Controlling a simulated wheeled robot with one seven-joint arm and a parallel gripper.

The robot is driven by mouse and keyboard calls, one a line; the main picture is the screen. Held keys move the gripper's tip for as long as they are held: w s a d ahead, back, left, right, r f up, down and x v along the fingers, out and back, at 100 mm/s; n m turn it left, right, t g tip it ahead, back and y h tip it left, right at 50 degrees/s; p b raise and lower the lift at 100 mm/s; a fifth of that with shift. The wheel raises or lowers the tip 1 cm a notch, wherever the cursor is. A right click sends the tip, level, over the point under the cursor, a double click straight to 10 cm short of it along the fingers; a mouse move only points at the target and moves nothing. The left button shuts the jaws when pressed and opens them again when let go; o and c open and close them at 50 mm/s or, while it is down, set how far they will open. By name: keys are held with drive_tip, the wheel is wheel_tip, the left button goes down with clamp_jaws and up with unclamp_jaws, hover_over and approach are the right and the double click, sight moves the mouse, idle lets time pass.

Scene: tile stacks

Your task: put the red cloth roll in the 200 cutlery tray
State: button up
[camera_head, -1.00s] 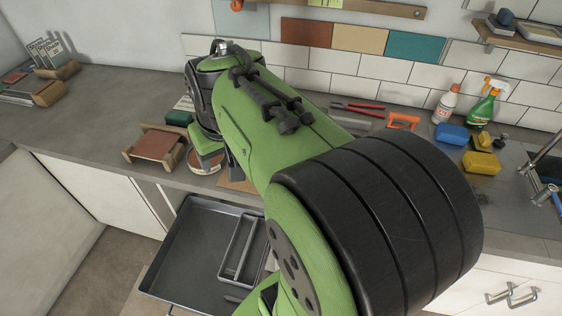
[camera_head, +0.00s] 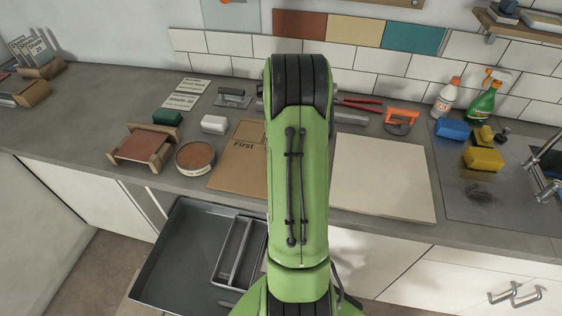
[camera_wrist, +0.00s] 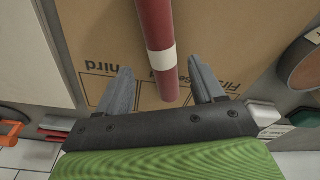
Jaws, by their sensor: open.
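The red cloth roll, a dark red cylinder with a white band (camera_wrist: 154,20), shows in the wrist view. Its near end lies between the fingers of my gripper (camera_wrist: 158,68), which are spread with a gap on each side. It is over or on a brown board (camera_wrist: 225,45) with printed words. In the head view my green arm hides the roll and gripper. A grey divided cutlery tray (camera_head: 236,247) sits in the open drawer (camera_head: 172,262), below the counter edge. No 200 marking is readable on it.
On the counter are a wooden holder (camera_head: 141,146), a round brown-topped tin (camera_head: 196,157), a white block (camera_head: 214,123) and a pale slab (camera_head: 384,180). Sponges and spray bottles stand at the right near the sink. The drawer's left part looks empty.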

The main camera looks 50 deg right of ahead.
drive_tip(key=f, duration=0.5)
drive_tip(key=shift+w+d, duration=0.15)
drive_tip(key=shift+w, duration=0.2)
drive_tip(key=shift+r, duration=0.1)
drive_tip(key=shift+c, duration=0.2)
clamp_jaws()
wheel_tip(320, 180, up, 10)
drive_tip(key=shift+p, duration=0.4)
